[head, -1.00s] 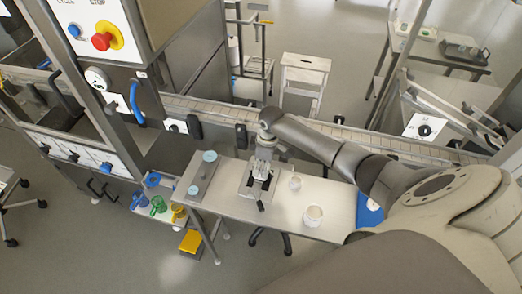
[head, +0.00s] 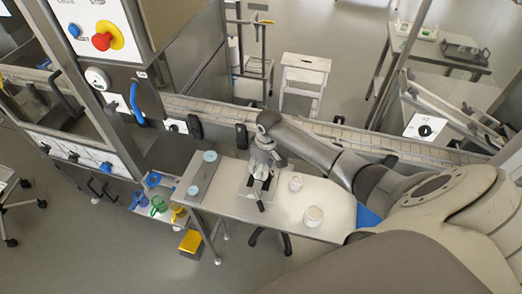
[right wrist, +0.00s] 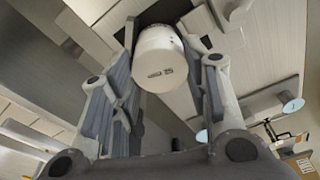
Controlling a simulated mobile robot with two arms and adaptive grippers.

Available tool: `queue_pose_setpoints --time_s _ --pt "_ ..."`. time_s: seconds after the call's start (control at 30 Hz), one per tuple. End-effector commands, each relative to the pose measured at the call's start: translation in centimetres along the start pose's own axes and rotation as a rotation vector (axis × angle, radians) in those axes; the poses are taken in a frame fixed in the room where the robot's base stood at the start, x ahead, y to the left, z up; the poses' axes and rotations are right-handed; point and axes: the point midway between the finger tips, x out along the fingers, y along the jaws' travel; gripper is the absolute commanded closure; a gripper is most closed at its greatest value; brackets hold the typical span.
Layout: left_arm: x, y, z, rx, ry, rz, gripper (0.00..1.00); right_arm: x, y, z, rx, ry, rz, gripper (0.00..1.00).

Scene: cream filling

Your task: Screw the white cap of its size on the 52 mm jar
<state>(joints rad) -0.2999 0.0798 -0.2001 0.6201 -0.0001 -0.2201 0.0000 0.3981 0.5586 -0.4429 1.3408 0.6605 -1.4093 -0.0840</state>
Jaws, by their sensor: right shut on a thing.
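My right gripper (head: 261,174) points down over a grey holder (head: 246,189) on the white table. In the right wrist view its two fingers (right wrist: 162,85) stand on either side of a white round cap (right wrist: 160,58) and are shut on it. A small dark mark shows on the cap's end face, too blurred to read. Beyond the cap lies a dark opening. The 52 mm jar cannot be made out under the gripper, and I cannot tell whether the cap touches it. My left gripper is not in view.
Two white containers, a smaller one (head: 296,183) and a larger one (head: 313,215), stand right of the holder. A grey strip (head: 201,176) with light-blue discs lies at the table's left. A conveyor (head: 340,133) runs behind the table.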

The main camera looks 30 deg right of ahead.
Motion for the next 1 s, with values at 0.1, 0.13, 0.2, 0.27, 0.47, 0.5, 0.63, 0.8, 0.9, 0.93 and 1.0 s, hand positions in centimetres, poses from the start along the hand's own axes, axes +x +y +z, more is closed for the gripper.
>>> queue_pose_setpoints --time_s 0.1,0.13,0.2,0.27,0.47,0.5,0.63,0.8,0.9,0.93,1.0 --pt "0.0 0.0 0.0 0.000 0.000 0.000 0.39 0.1 -0.1 0.1 0.001 -0.003 -0.002 0.48" --pt "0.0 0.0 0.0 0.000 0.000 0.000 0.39 0.1 -0.1 0.1 0.001 -0.003 -0.002 0.44" --pt "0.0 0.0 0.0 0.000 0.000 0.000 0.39 0.1 -0.1 0.1 0.000 -0.003 -0.002 0.35" --pt "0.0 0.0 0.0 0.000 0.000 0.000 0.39 0.1 0.0 0.1 0.000 -0.003 -0.002 0.32" --pt "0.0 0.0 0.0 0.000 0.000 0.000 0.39 0.0 0.0 0.1 -0.002 -0.002 -0.001 0.32" --pt "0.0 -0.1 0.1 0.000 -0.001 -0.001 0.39 0.0 0.0 0.1 -0.002 -0.002 -0.001 0.32" --pt "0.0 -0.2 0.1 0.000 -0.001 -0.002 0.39 -0.4 0.0 0.0 -0.002 -0.001 0.000 0.32" --pt "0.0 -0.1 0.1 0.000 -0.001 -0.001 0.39 -2.8 0.0 0.0 -0.004 0.001 0.000 0.32" --pt "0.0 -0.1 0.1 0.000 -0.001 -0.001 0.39 -5.0 0.1 -0.1 -0.004 0.003 0.001 0.32" --pt "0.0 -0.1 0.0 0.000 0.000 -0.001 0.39 -5.7 0.1 -0.1 -0.004 0.002 0.001 0.32" --pt "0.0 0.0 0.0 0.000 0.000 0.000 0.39 -7.2 0.1 0.0 -0.003 0.001 0.002 0.32"
